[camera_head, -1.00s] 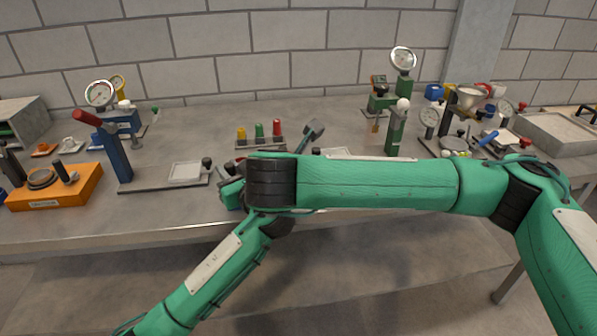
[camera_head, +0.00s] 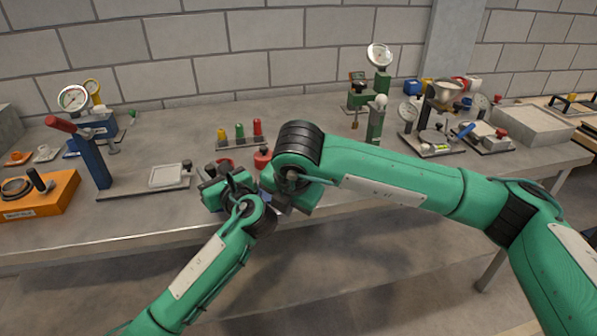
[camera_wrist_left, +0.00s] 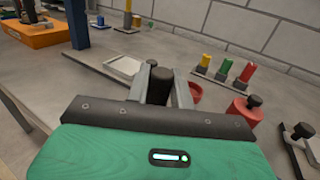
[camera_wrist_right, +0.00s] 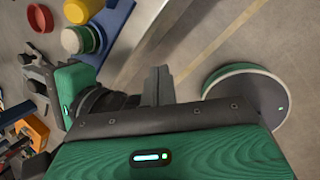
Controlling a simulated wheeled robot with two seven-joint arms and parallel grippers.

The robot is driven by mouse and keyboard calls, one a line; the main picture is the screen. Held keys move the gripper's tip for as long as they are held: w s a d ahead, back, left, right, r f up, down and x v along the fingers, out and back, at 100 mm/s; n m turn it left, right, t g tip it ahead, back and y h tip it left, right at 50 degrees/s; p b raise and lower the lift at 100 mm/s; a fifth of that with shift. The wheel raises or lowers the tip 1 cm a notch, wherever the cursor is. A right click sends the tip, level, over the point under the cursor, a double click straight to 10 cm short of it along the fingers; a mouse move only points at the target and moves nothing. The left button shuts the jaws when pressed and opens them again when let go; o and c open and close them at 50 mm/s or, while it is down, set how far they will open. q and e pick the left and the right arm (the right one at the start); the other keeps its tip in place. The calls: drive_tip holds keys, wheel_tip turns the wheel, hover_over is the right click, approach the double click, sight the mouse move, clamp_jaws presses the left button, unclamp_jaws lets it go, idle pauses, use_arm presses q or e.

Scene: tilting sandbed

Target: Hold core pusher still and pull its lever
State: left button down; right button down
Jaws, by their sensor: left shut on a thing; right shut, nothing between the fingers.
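The likely core pusher (camera_head: 90,156) is the blue column with a red-handled lever (camera_head: 60,124) at the left of the bench. Its flat base carries a pale pad (camera_head: 167,176), which also shows in the left wrist view (camera_wrist_left: 122,67). A black knob (camera_wrist_left: 158,86) stands at the base's right end. My left gripper (camera_wrist_left: 160,88) is shut on that knob, low at the front of the bench. In the head view its fingertips are hard to see. My right gripper (camera_wrist_right: 158,82) is shut and empty, pointing down over the floor near the bench edge. My own arm mostly hides it in the head view.
A red pot (camera_wrist_left: 243,110) and red ring (camera_wrist_left: 196,92) lie right of the knob. A rack of coloured plugs (camera_head: 240,132) stands behind. An orange box (camera_head: 38,197) sits left. The bench front edge is close.

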drive_tip(key=s+d+f+m+g+y, duration=0.3)
drive_tip(key=s+m+g+y, duration=0.3)
drive_tip(key=g+y, duration=0.35)
drive_tip(key=w+d+f+m+t+y, duration=0.1)
drive_tip(key=w+d+m+t+y, duration=0.5)
drive_tip(key=d+m, duration=0.5)
drive_tip(key=w+d+f+m+t+y, duration=0.25)
drive_tip(key=w+d+m+t, duration=0.45)
drive_tip(key=m, duration=0.7)
drive_tip(key=shift+t, duration=0.85)
drive_tip(key=s+x, duration=0.1)
drive_tip(key=x, duration=1.2)
drive_tip(key=s+a+x, duration=0.1)
drive_tip(key=x, duration=0.5)
drive_tip(key=shift+s+a+r, duration=0.2)
drive_tip(key=shift+r, duration=0.2)
drive_tip(key=shift+s+a+f, duration=0.1)
drive_tip(key=shift+s+a, duration=0.2)
drive_tip(key=shift+a, duration=0.05)
